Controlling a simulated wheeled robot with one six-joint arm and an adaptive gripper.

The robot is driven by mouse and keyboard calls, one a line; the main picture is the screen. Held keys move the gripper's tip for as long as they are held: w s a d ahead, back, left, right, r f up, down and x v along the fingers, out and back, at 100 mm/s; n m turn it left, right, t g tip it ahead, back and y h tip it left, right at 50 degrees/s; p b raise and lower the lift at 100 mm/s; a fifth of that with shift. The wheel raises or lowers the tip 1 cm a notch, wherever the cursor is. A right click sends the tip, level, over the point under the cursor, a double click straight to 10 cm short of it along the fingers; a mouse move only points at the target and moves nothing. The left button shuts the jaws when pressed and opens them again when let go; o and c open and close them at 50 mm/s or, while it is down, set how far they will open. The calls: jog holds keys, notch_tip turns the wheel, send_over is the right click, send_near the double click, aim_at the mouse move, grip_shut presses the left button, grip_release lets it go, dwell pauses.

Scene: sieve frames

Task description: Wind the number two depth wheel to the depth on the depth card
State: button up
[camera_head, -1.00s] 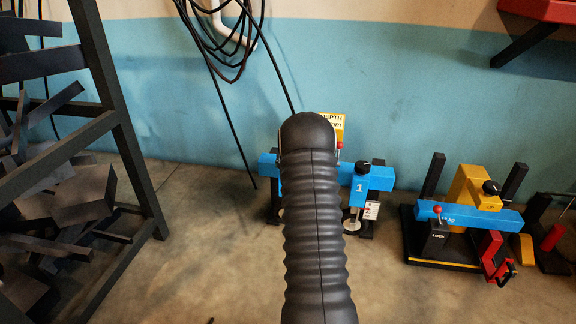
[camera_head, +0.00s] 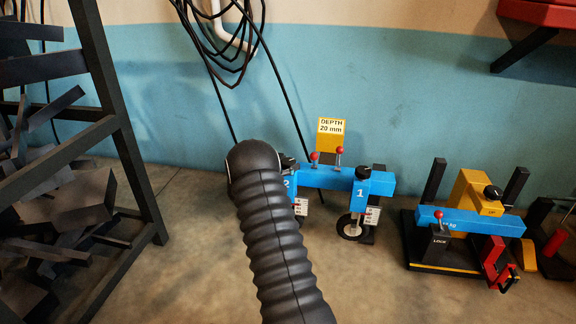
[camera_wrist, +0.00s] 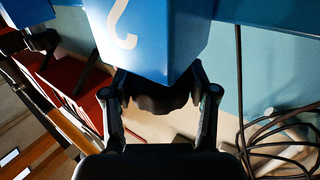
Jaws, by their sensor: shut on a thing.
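The depth card (camera_head: 331,127) stands at the back of a blue beam (camera_head: 330,177) and reads "DEPTH 20 mm". Blue block 1 (camera_head: 359,192) has a black knob (camera_head: 362,172) on top and a wheel (camera_head: 350,226) below. Blue block 2 (camera_head: 287,184) is partly hidden behind my arm; it fills the top of the wrist view (camera_wrist: 150,40). My gripper (camera_wrist: 158,85) has its fingers on both sides of a dark rounded knob (camera_wrist: 158,103) at block 2 and is shut on it. The small scale (camera_head: 301,207) beside block 2 is too small to read.
Two red-balled levers (camera_head: 315,157) stand on the beam. Another blue and yellow machine (camera_head: 470,219) stands to the right. A dark rack with scrap (camera_head: 125,140) stands at the left. Black cables (camera_head: 220,45) hang on the wall. The floor in front is clear.

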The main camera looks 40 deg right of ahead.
jog(key=shift+w+r+m+g, duration=0.1)
jog(key=shift+m+g, duration=1.2)
jog(key=shift+g, duration=0.6)
jog(key=shift+d+r+g, duration=0.1)
jog(key=shift+g, duration=0.2)
jog(key=o, duration=1.2)
jog(key=shift+w+a, duration=0.2)
jog(key=shift+a, duration=1.7)
jog(key=shift+w+a, duration=0.15)
jog(key=shift+a, duration=1.7)
